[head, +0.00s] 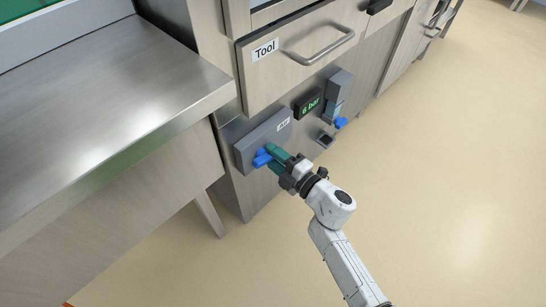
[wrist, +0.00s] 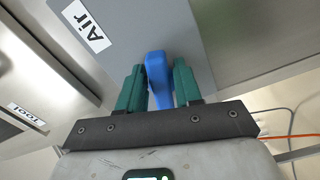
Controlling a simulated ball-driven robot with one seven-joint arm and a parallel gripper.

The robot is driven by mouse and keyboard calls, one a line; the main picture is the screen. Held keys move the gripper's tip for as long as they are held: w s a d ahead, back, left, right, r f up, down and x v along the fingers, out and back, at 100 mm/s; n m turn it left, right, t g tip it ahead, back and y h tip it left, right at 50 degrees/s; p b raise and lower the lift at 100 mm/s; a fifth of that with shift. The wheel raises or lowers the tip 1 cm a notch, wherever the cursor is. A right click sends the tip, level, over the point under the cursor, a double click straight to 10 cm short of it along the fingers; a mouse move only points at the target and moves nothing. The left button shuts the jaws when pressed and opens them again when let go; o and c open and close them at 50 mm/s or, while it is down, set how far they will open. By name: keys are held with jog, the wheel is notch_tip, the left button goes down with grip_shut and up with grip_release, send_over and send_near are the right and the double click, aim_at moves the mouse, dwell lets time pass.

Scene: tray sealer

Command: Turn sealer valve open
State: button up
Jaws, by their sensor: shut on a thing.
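The sealer valve is a blue handle (head: 261,160) on a grey box labelled "Air" (head: 247,150) on the cabinet front. In the wrist view the blue handle (wrist: 158,78) stands between the two green fingers of my gripper (wrist: 159,84), with the grey "Air" plate (wrist: 185,30) behind it. In the head view my gripper (head: 271,158) reaches the box from the right and is shut on the handle. The fingers hide part of the handle in the head view.
A display reading "6 bar" (head: 309,104) and another blue knob (head: 341,122) are right of the box. The "Tool" drawer (head: 290,62) with its bar handle is above. A metal table (head: 110,85) stands at left. The floor at right is clear.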

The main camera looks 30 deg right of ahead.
jog(key=shift+r+n, duration=0.15)
jog(key=shift+n, duration=1.45)
jog(key=o, duration=0.8)
jog(key=shift+s+r, duration=0.1)
jog(key=p+v, duration=0.1)
jog(key=v, duration=0.9)
jog(key=shift+s, duration=0.35)
jog(key=shift+d, duration=0.1)
